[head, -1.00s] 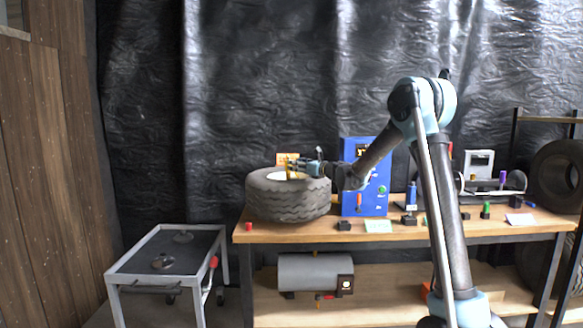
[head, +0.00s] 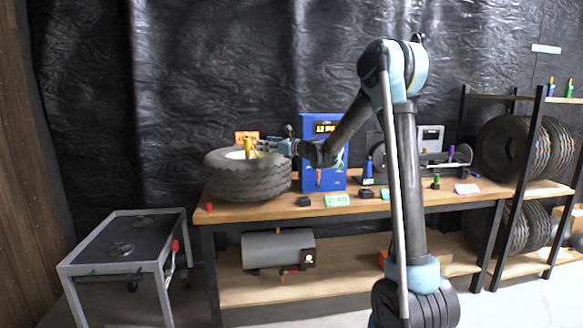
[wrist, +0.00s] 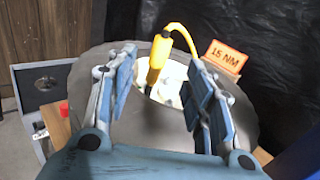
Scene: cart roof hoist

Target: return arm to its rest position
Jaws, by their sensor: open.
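My gripper (head: 272,147) is open at the end of my outstretched arm, over the right part of the top of a dark tire (head: 247,184) lying flat on the workbench. In the wrist view the two blue-grey fingers (wrist: 163,82) are spread apart. A yellow tool (wrist: 158,58) with a yellow hose stands upright in the tire's pale centre, between the fingers in the picture and beyond them. Whether a finger touches it cannot be told. The yellow tool (head: 247,146) also shows just left of the gripper in the head view.
An orange "15 NM" sign (wrist: 226,58) stands behind the tire. A blue machine (head: 308,172) stands right of it on the wooden workbench (head: 235,213), with small items in front. A grey cart (head: 122,266) is at left. A tire rack (head: 512,190) is at right.

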